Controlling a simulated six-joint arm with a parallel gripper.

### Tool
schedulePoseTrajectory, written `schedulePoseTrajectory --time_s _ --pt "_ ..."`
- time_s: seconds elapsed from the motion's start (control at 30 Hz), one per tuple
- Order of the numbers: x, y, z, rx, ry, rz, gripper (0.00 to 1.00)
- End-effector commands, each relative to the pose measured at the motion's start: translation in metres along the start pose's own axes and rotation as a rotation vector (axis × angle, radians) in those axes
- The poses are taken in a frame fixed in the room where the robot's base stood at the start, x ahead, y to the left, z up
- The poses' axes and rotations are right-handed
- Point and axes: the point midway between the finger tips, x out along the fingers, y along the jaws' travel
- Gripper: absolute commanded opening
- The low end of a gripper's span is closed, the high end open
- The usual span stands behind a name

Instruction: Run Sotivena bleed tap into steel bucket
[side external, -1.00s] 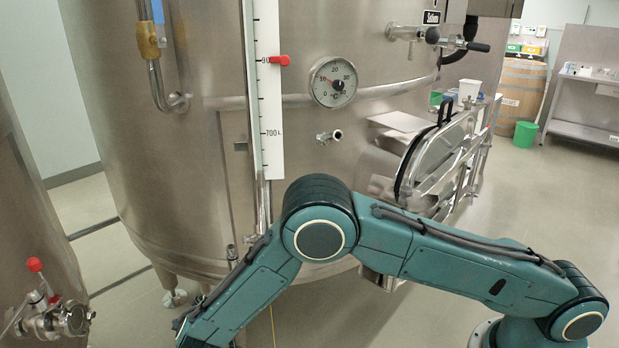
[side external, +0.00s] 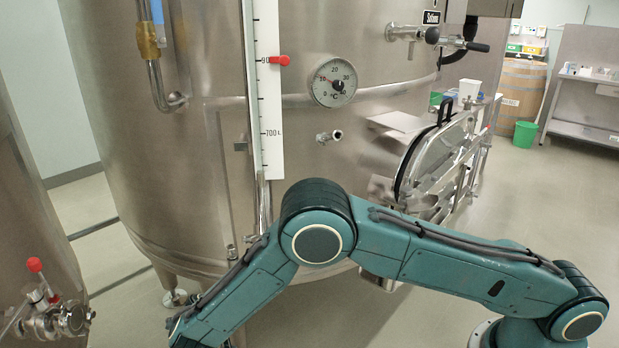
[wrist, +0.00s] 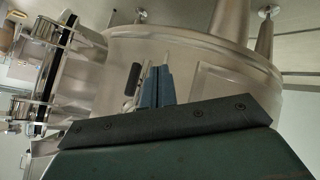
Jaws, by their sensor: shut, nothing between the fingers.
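A large steel vat (side external: 200,200) fills the middle of the side view. A small, unclear label (side external: 432,17) sits at its upper right, by a steel tap (side external: 403,34) with a black handle (side external: 478,47). A smaller spout (side external: 329,136) sticks out below the dial. I cannot tell which fitting is the bleed tap. A steel piece (side external: 380,281) shows partly behind my arm; I cannot tell if it is the bucket. In the wrist view my gripper (wrist: 156,82) is shut and empty, with the vat (wrist: 210,55) beyond it. In the side view it is hidden or out of frame.
An oval hatch (side external: 435,155) projects from the vat's right side. A level scale (side external: 268,100) and a dial thermometer (side external: 333,82) are on its front. Another vat's red-handled valve (side external: 36,266) is at lower left. Floor (side external: 545,200) at the right is open.

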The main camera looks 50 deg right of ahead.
Motion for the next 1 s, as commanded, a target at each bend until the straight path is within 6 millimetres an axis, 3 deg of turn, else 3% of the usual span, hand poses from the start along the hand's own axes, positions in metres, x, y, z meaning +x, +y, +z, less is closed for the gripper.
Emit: schedulePoseTrajectory --time_s 0.27,1.0 --pt "-0.004 -0.023 -0.003 -0.007 -0.006 -0.004 0.00" --pt "-0.054 -0.069 0.019 -0.009 -0.004 -0.005 0.00"
